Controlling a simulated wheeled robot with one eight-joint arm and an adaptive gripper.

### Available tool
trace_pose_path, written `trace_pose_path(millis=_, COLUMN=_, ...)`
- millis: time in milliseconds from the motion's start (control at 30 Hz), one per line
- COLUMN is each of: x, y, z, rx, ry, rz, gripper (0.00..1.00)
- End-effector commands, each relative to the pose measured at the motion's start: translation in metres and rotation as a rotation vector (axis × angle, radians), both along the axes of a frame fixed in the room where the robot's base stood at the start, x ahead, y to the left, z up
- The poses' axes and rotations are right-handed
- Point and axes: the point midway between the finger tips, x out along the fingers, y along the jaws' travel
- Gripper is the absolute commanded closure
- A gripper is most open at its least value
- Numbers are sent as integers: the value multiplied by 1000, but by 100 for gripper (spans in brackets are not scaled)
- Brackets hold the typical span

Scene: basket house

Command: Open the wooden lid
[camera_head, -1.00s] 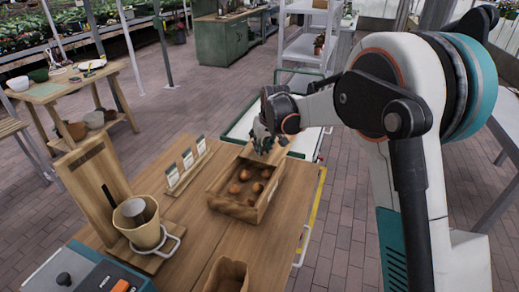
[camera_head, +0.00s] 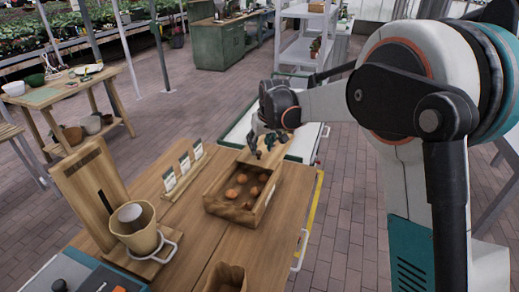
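A wooden box (camera_head: 222,209) stands on the wooden table. Its top shows mostly open, with several round brown bulbs (camera_head: 242,179) inside. The light wooden lid (camera_head: 279,155) is at the far end of the box, clear of most of the opening. I cannot tell whether it still rests on the box rim or is tilted. My gripper (camera_head: 262,146) points down at the lid, its dark fingers overlapping it in the picture. The fingers are small here, so contact and how far they are open cannot be told.
A label rack (camera_head: 182,176) stands left of the box. A pot on a wooden stand (camera_head: 145,240) is at the front left, and another wooden container (camera_head: 226,278) at the front. A white-topped cart (camera_head: 236,133) stands beyond the table.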

Motion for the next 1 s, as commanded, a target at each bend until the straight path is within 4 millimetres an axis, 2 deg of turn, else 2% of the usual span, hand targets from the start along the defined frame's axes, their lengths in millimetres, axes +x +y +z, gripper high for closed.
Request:
trace_pose_path(millis=200, x=-16, y=-7, z=43, rx=0, ry=0, rz=0, gripper=60)
trace_pose_path(millis=400, x=-26, y=-11, z=67, rx=0, ry=0, rz=0, gripper=60)
trace_pose_path(millis=567, x=-29, y=-12, z=76, rx=0, ry=0, rz=0, gripper=60)
trace_pose_path(millis=867, x=-29, y=-13, z=76, rx=0, ry=0, rz=0, gripper=60)
trace_pose_path(millis=1000, x=-36, y=-19, z=82, rx=1, ry=-4, rz=-9, gripper=60)
